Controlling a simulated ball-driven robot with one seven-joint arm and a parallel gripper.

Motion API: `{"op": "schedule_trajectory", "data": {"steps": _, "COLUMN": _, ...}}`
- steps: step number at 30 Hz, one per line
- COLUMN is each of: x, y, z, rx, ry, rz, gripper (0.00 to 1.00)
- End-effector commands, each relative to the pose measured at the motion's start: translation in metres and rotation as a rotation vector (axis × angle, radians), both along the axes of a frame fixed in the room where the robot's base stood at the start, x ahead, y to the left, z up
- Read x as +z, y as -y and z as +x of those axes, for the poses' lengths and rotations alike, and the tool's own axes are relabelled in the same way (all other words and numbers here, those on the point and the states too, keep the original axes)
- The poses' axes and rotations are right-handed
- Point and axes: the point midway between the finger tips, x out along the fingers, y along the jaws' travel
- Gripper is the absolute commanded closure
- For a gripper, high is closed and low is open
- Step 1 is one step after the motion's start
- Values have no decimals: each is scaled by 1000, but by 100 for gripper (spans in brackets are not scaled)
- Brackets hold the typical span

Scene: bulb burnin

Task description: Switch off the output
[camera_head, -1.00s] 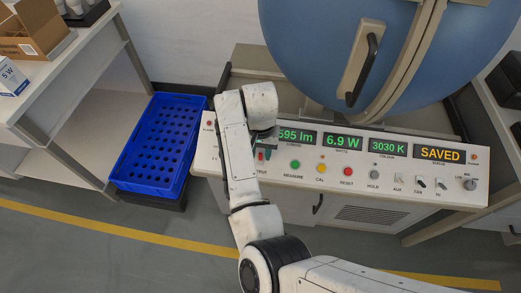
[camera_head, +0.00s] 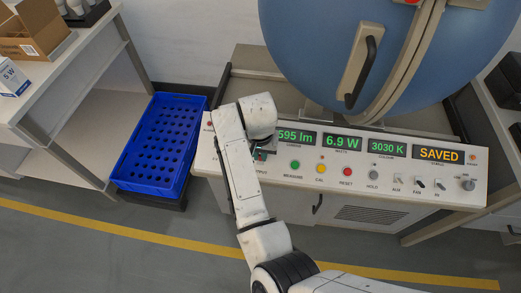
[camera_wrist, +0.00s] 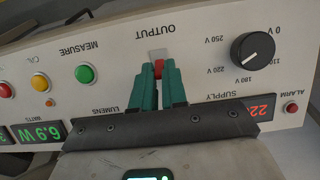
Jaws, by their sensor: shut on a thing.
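The output switch (camera_wrist: 158,66) is a small red lever on a pale plate, below the upside-down OUTPUT label in the wrist view. My gripper (camera_wrist: 161,78) has teal fingers that are shut on this red lever, one on each side. Part of the lever is hidden between the fingers. In the head view, my wrist and gripper cover the switch at the left part of the control panel (camera_head: 330,181). The panel's displays read 595 lm, 6.9 W, 3030 K and SAVED.
A black supply knob (camera_wrist: 253,52) and a red alarm lamp (camera_wrist: 291,108) are beside the switch. The green measure button (camera_wrist: 84,74) is on the other side. A blue sphere (camera_head: 320,40) stands behind the panel, and a blue crate (camera_head: 150,183) is at left.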

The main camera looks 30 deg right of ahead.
Motion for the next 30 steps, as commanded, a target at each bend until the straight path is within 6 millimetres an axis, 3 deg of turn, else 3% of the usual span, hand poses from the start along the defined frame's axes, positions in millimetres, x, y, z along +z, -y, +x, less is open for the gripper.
{"op": "schedule_trajectory", "data": {"steps": 30, "x": -24, "y": -20, "z": -27, "rx": 1, "ry": 675, "rz": -485, "gripper": 100}}
